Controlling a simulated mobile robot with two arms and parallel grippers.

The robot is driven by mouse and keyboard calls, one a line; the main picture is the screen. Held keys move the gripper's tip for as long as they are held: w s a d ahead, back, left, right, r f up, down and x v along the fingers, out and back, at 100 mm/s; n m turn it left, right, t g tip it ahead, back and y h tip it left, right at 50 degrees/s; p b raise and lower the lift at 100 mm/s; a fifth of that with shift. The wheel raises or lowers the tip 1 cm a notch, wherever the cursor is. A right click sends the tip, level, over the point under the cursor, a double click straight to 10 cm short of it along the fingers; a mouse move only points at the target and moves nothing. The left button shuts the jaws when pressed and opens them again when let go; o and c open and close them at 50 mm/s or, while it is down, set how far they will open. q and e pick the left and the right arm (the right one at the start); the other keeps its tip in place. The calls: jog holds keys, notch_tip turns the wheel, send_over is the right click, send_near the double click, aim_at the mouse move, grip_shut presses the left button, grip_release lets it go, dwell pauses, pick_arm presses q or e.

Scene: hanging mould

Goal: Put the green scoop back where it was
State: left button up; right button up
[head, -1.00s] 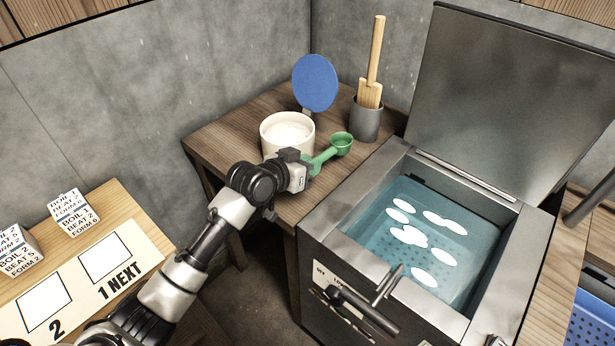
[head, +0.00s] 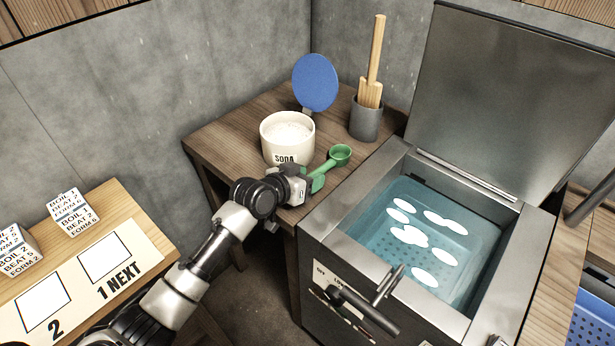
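The green scoop (head: 340,154) is at the wood table's right side, in front of the soda pot, with its round bowl pointing away to the upper right. My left gripper (head: 312,182) is shut on the handle end of the scoop; the fingers partly hide the handle. The scoop is low over the table top or on it; I cannot tell if it touches. The white pot marked SODA (head: 287,140) stands just behind and left of the gripper, apart from the scoop, and holds white powder. My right gripper is not in view.
A blue round paddle (head: 315,82) and a grey holder (head: 365,120) with wooden tools stand behind. The open metal vat (head: 330,215) with water and white ovals is at right. Lettered blocks (head: 73,213) lie on the left board. The wood table's front left (head: 215,150) is clear.

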pick_arm(q)
jog(key=shift+r, duration=0.2)
jog(key=v, duration=1.2)
jog(key=shift+p, duration=0.35)
dwell(0.4)
